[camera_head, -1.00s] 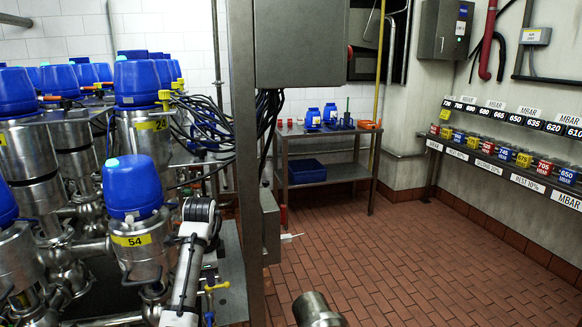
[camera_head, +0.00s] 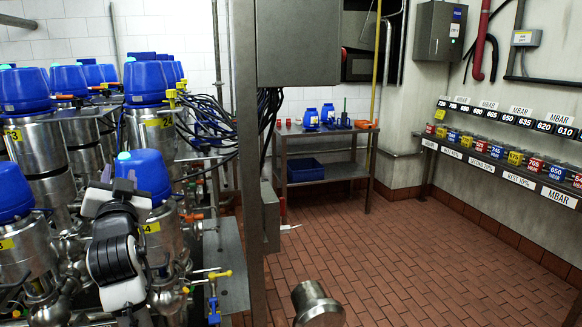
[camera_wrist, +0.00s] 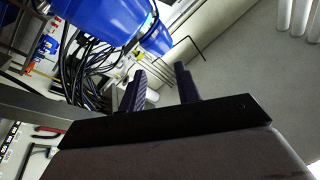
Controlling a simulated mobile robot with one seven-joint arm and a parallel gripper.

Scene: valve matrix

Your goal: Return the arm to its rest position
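My arm (camera_head: 112,250) is raised at the lower left of the head view, in front of a steel valve with a blue cap (camera_head: 146,178) whose yellow label it partly covers. I cannot tell whether the arm touches any valve.
Blue-capped valves and pipes crowd the left. A steel post (camera_head: 245,170) and grey cabinet (camera_head: 298,45) stand in the middle. A metal table (camera_head: 335,172) holds blue containers at the back. A shelf of coloured boxes (camera_head: 500,155) runs along the right wall. The tiled floor (camera_head: 400,245) is mostly clear.

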